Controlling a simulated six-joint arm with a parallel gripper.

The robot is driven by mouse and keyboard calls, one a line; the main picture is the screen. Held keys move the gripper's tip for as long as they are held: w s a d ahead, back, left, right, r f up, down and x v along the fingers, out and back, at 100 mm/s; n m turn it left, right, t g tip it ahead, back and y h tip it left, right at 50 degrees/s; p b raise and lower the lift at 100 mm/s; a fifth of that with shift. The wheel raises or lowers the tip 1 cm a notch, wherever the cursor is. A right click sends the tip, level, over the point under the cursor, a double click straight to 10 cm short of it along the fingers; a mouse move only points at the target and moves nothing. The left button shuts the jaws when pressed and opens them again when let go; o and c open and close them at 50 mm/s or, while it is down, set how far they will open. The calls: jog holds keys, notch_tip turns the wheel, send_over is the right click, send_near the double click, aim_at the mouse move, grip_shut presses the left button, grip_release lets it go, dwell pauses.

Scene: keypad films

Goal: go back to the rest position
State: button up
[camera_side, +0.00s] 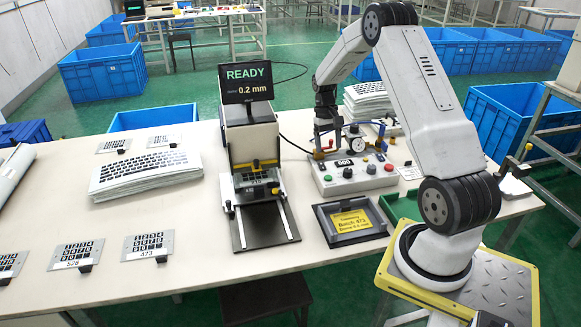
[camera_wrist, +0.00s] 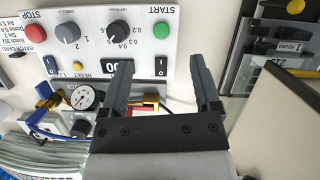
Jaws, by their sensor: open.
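My gripper (camera_wrist: 161,68) is open and empty in the wrist view, its two dark fingers pointing toward the control panel. I cannot tell the exact gap between fingers and panel.
A press station (camera_side: 250,140) with a READY, 0.2 mm display (camera_side: 246,84) stands left of the panel. A pressure gauge (camera_side: 354,131) and blue hoses are close to the gripper. Keyboard films (camera_side: 145,176) and keypad plates (camera_side: 148,246) lie left.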

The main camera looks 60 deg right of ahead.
jog(key=w+a+r+n+t+h, duration=0.1)
jog(key=w+a+r+n, duration=0.15)
jog(key=a, duration=0.65)
jog(key=s+a+r+n+t, duration=0.1)
jog(key=s+a, duration=0.2)
jog(key=a, duration=0.4)
jog(key=s+a+r+n+t, duration=0.1)
jog(key=s+a+n+t, duration=0.1)
jog(key=a, duration=0.6)
jog(key=s+a+r+n+t+h, duration=0.1)
jog(key=s+a, duration=0.3)
jog(key=a, duration=0.4)
jog(key=shift+s+r+n, duration=0.25)
jog(key=shift+n, duration=0.3)
